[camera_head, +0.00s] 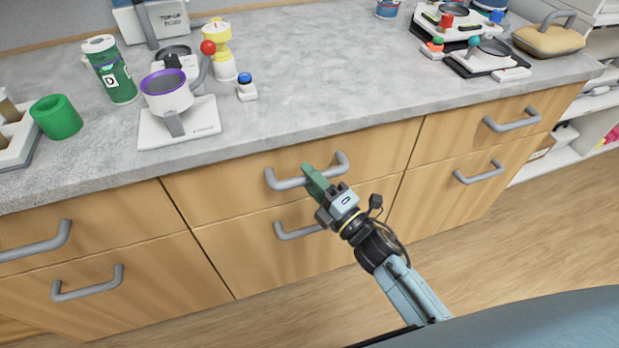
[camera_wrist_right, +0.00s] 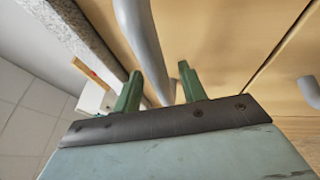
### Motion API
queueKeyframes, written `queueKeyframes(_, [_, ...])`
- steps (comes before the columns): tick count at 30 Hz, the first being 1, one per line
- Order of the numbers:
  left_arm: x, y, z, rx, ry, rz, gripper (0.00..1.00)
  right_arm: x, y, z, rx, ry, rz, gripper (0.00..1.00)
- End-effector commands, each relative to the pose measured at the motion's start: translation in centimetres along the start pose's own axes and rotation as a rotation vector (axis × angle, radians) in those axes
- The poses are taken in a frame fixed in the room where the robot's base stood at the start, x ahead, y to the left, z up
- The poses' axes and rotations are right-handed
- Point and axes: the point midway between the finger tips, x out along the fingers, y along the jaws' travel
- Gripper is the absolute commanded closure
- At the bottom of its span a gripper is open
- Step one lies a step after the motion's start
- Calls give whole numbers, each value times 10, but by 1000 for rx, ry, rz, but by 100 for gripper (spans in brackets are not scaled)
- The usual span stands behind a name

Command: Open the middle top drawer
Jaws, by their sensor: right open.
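The middle top drawer (camera_head: 222,186) is a wooden front just under the grey countertop, and it sits closed, flush with its neighbours. Its grey bar handle (camera_head: 284,183) runs across the front. My right gripper (camera_head: 309,174) is at this handle, with its green fingers reaching toward the drawer. In the right wrist view, the open fingers (camera_wrist_right: 160,75) stand on either side of the handle bar (camera_wrist_right: 143,40), apart from each other. Whether a finger touches the bar cannot be told. My left gripper is out of view.
The lower middle drawer handle (camera_head: 297,231) is just below my gripper. Other drawers flank it, with a right top handle (camera_head: 512,122). The countertop (camera_head: 320,95) holds a white scale with a purple-rimmed cup (camera_head: 166,92) and a green cup (camera_head: 56,117). The floor in front is clear.

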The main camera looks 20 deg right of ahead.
Motion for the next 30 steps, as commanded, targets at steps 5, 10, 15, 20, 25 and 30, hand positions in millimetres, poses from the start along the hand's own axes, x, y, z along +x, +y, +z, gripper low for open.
queueKeyframes(5, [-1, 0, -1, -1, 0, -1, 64, 7, 0, 0, 0, 0, 0, 59])
queueKeyframes(10, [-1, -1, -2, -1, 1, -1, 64, 7, 0, 0, 1, 0, 0, 59])
queueKeyframes(15, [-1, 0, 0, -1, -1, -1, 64, 7, 0, 0, 1, 0, 0, 76])
queueKeyframes(20, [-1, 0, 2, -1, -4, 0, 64, 7, 0, 0, 1, 0, 0, 96])
queueKeyframes(25, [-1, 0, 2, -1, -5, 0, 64, 6, 0, 0, 1, 0, 0, 100])
queueKeyframes(30, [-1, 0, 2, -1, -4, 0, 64, 6, 0, -1, 2, 1, 0, 100])
